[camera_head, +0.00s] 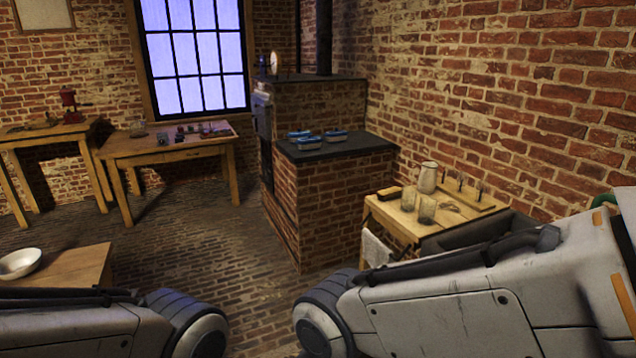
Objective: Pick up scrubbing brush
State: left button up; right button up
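A small brown block with a dark underside, which looks like the scrubbing brush (388,193), lies at the left back edge of a small wooden table (399,226) on the right. It is too small to make out bristles clearly. Parts of both my arms show along the bottom of the view, the right one in front of the table's near side. Neither gripper is in view.
A pale jug (428,177), glass jars (427,210) and a wooden rack (468,192) share the small table; a cloth (376,248) hangs from it. Several blue-and-grey items lie on the brick stove (335,195). A white bowl (19,263) stands at left. Brick floor (215,237) is open between.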

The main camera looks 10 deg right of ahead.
aim_at(390, 193)
jog(key=u, duration=0.4)
jog(key=i, duration=1.9)
jog(key=z, duration=0.6)
jog(key=i, duration=1.35)
jog(key=z, duration=0.7)
